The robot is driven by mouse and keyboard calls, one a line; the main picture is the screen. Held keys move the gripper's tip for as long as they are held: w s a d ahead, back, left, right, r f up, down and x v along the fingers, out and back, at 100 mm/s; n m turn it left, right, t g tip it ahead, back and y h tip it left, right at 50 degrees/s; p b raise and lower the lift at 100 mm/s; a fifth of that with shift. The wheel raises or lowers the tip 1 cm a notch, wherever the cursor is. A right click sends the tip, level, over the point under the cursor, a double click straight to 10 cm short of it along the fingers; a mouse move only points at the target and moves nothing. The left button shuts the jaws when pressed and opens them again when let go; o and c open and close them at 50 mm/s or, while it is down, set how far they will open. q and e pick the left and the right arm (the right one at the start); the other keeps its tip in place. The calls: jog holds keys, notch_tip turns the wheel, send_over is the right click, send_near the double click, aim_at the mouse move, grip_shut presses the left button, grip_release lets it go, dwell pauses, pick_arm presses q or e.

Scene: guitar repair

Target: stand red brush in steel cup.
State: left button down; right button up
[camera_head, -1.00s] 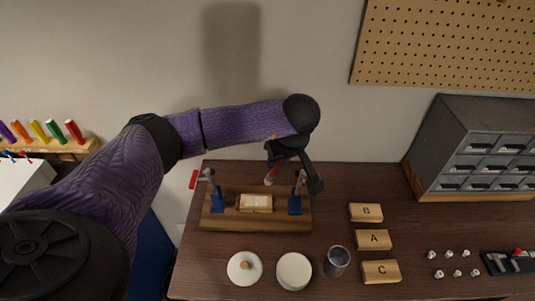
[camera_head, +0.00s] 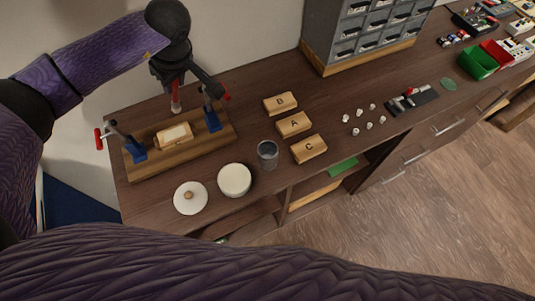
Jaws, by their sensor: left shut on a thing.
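The steel cup (camera_head: 267,155) stands upright on the bench, right of a round white container. Its mouth is open and it looks empty. My left gripper (camera_head: 178,92) points down behind the wooden clamping block, at the back of the bench. It is shut on a slim red and pale thing, which I take for the red brush (camera_head: 176,103). Most of the brush is hidden by the fingers. The gripper is apart from the cup, behind and left of it. My right gripper is not in view.
The wooden block (camera_head: 190,155) carries two blue clamps with red handles, close by the gripper. A white container (camera_head: 234,180) and a knobbed lid (camera_head: 190,198) are left of the cup. Lettered blocks, such as A (camera_head: 294,124), stand right of it. Grey drawers (camera_head: 365,35) stand behind.

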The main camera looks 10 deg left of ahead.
pick_arm(q)
jog(key=shift+d, duration=0.1)
jog(key=s+d+r+n+g+h+p, duration=0.1)
jog(key=d+r+n+h+p, duration=0.15)
jog(key=d, duration=0.75)
jog(key=s+d+r+n+g+h+p, duration=0.15)
jog(key=d+n+p, duration=0.25)
jog(key=d, duration=0.5)
notch_tip(320, 180, down, 12)
jog(key=b, duration=1)
jog(key=shift+t, duration=0.45)
jog(key=shift+s+m, duration=0.1)
jog(key=shift+m, duration=0.15)
jog(key=shift+c, duration=2)
grip_release()
notch_tip(320, 180, up, 10)
